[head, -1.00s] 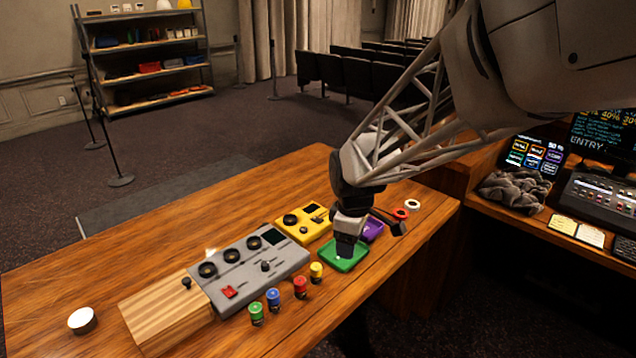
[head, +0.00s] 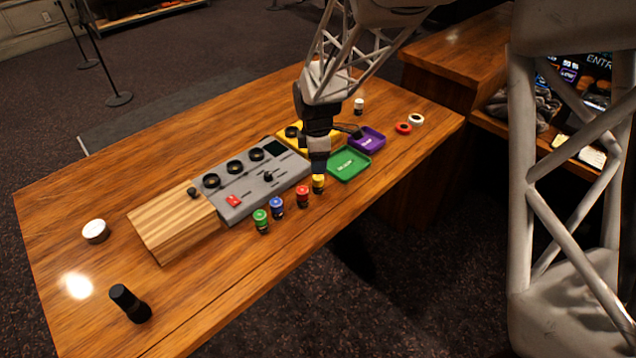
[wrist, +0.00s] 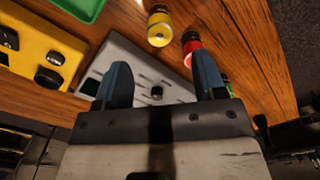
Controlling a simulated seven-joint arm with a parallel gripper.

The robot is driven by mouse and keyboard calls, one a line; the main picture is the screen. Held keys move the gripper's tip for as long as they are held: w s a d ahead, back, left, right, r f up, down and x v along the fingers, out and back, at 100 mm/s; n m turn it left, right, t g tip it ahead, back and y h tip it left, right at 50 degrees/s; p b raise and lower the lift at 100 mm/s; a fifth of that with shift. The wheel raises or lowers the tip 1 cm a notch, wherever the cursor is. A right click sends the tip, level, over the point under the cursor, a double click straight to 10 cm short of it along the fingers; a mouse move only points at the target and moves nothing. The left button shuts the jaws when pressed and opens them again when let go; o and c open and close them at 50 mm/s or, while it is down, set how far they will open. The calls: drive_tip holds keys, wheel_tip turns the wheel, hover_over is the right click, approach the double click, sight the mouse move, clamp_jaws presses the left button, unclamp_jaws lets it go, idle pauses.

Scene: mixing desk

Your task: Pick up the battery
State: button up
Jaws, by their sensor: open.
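I cannot tell for sure which object is the battery. My gripper (head: 319,168) is just above or beside the yellow one, pointing down. In the wrist view its two blue-grey fingers (wrist: 163,75) are apart with nothing gripped. The yellow cylinder (wrist: 160,28) and red cylinder (wrist: 192,47) show beyond the fingertips.
The grey console (head: 240,185) with knobs and a wooden block (head: 176,222) lie left. A yellow box (head: 290,134), green tray (head: 349,164) and purple tray (head: 367,139) are close by. Red (head: 403,128) and white (head: 416,119) rings lie right.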

sight(318, 176)
drive_tip(key=shift+f, duration=0.1)
drive_tip(key=shift+f, duration=1.2)
drive_tip(key=shift+f, duration=0.1)
drive_tip(key=shift+d+f, duration=0.1)
drive_tip(key=shift+f, duration=2.4)
drive_tip(key=shift+c, duration=0.4)
drive_tip(key=c, duration=1)
drive_tip(key=shift+r, duration=0.1)
